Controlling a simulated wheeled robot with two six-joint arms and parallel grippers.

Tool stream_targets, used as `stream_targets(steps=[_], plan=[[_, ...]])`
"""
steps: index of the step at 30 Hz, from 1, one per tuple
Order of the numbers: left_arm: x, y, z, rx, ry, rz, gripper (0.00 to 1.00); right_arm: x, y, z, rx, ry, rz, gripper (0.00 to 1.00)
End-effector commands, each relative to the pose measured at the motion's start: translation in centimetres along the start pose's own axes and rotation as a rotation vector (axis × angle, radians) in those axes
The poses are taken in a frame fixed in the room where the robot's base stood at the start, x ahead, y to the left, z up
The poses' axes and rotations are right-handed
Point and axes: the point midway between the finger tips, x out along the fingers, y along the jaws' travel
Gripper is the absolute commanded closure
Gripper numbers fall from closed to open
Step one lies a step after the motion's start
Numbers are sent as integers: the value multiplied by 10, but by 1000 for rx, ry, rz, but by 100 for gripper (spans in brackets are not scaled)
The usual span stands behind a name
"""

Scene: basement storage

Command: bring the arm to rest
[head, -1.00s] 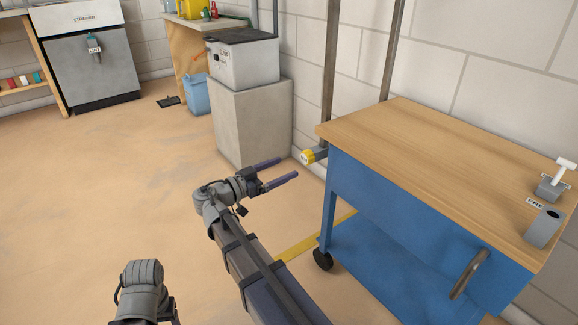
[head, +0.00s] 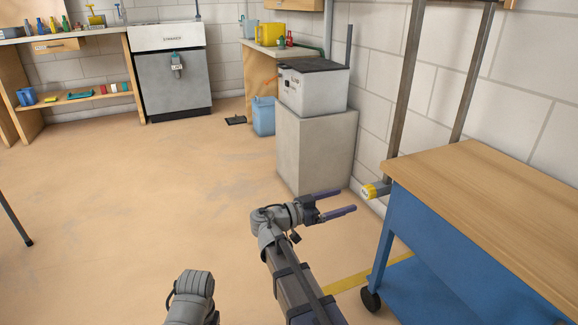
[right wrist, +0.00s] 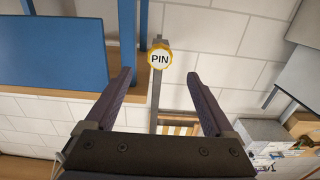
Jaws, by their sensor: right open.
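My right arm reaches forward over the floor in the head view. Its gripper (head: 348,200) is open and empty, with two dark parallel fingers pointing right toward the blue trolley. In the right wrist view the same gripper (right wrist: 158,76) shows its fingers wide apart with nothing held between them. A grey part of my own body (head: 190,297) shows at the bottom of the head view. No left fingers are seen.
A yellow-ended pin (head: 374,190), marked PIN in the right wrist view (right wrist: 159,59), sticks out near the wooden-topped blue trolley (head: 440,240). A grey plinth (head: 316,150) carries a white box (head: 312,88) by the wall. The floor at left is broadly clear.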

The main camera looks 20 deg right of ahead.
Motion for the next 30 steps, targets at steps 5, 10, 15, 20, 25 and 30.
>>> stream_targets(steps=[5,10,15,20,25,30], plan=[[-14,-1,1,0,0,0,35,-6,4,-3,-55,-52,-10,12],[-66,-7,4,3,-1,-1,35,-44,22,3,-347,-311,-102,12],[-122,-12,7,7,-3,-1,35,-114,50,18,-755,-626,-347,12],[-164,-17,9,10,-4,-2,35,-187,80,20,-1082,-837,-656,12],[-196,-20,11,12,-5,-2,35,-250,111,11,-1314,-959,-973,12],[-225,-23,12,14,-6,-3,35,-306,142,-9,-1479,-1022,-1289,12]])
